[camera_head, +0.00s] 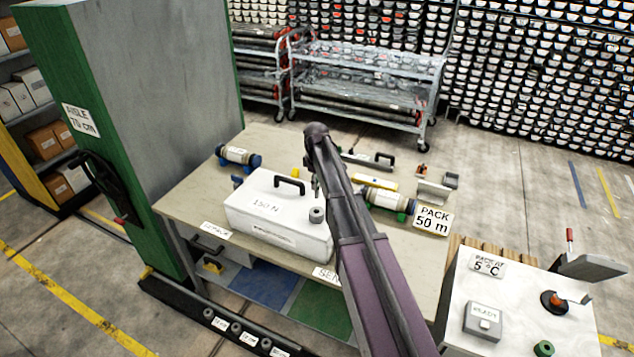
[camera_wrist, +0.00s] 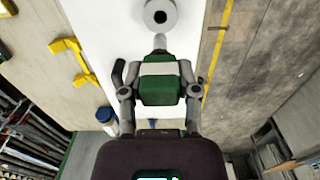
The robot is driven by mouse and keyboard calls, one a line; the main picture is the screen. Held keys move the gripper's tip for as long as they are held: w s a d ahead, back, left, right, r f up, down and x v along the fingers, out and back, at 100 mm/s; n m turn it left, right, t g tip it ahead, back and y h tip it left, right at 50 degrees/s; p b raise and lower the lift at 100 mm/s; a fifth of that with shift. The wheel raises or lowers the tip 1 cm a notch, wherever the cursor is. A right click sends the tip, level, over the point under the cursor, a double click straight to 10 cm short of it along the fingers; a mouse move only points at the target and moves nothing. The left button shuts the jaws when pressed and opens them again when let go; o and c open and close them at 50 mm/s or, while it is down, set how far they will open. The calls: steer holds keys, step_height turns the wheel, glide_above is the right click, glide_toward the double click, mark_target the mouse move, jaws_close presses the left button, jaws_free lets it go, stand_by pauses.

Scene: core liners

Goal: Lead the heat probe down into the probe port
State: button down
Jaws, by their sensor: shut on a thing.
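The heat probe (camera_wrist: 160,82) has a green body with a pale band and a short grey tip. My gripper (camera_wrist: 159,92) is shut on its body, one finger at each side. The probe port (camera_wrist: 160,14) is a grey ring with a dark hole at the top of the wrist view. The probe's tip shows just short of the ring there, with a small gap in the picture. In the head view the port (camera_head: 317,215) stands on the white case (camera_head: 262,222), with my gripper (camera_head: 316,186) above it. My arm hides part of the case's right side; the tip's height is unclear.
The case has a black carry handle (camera_head: 289,182) beside the port. A capped core tube (camera_head: 238,156) lies at the back left of the table, another (camera_head: 388,201) right of my arm. A green-sided cabinet (camera_head: 150,110) stands left.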

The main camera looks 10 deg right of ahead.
steer(key=shift+f, duration=0.3)
steer(key=shift+f+b, duration=0.7)
steer(key=shift+b, duration=0.25)
steer(key=shift+f+b, duration=0.35)
steer(key=shift+f+b, duration=2.75)
steer(key=shift+f, duration=0.2)
steer(key=shift+c, duration=1.3)
jaws_free()
steer(key=shift+r, duration=0.15)
